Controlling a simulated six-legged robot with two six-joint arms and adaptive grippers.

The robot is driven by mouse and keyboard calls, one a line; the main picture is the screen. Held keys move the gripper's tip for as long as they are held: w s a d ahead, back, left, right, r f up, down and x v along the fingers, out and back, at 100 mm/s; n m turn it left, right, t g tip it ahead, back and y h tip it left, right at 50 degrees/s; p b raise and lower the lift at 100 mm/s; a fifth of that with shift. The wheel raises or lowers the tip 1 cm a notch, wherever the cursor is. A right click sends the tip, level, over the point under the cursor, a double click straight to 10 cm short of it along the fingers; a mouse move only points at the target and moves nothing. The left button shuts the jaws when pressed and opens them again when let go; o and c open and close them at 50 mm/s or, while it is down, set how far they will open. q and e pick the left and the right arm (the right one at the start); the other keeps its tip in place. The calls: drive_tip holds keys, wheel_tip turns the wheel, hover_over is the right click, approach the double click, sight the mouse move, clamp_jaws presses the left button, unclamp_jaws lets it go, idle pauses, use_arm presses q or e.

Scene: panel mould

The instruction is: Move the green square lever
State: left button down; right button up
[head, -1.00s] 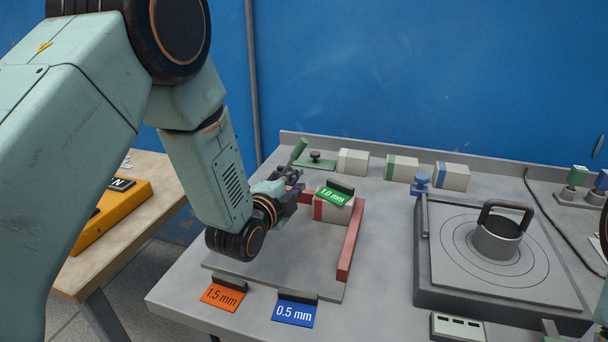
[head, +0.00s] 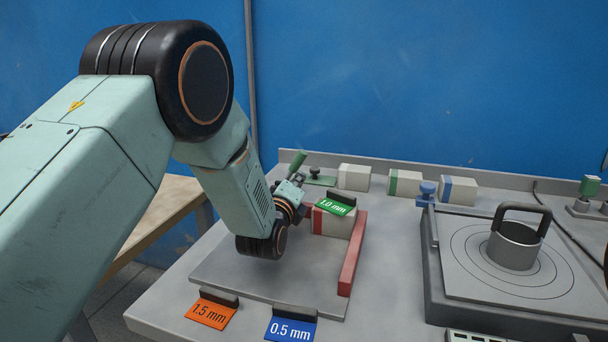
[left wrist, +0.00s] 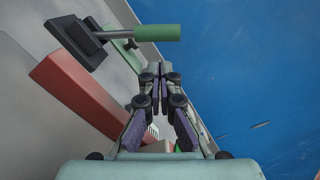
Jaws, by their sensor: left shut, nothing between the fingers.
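The green lever (head: 298,160) stands tilted at the back of the bench, beside the red L-shaped square (head: 351,262). In the left wrist view its green handle (left wrist: 156,33) sits on a grey rod from a dark block (left wrist: 76,41). My left gripper (head: 299,179) is just in front of the lever in the head view, partly hiding its lower part. In the left wrist view my left gripper (left wrist: 160,70) has its fingertips together and empty, with the handle apart from them, beyond the tips. My right gripper is not in view.
A 1.0 mm green tag (head: 338,205) is by a pale block (head: 331,222) inside the red square. Orange (head: 211,314) and blue (head: 291,329) tags lie in front. A handled cylinder (head: 514,247) stands on a plate at right. A blue wall (head: 430,80) rises behind.

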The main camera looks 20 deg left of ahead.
sight(292, 169)
use_arm(q)
drive_tip(key=shift+w+a+r+b, duration=0.1)
drive_tip(key=shift+w+b, duration=0.1)
drive_tip(key=shift+w, duration=1.1)
drive_tip(key=shift+w+a+b, duration=0.1)
drive_tip(key=shift+w+b, duration=0.1)
drive_tip(key=shift+w, duration=1.1)
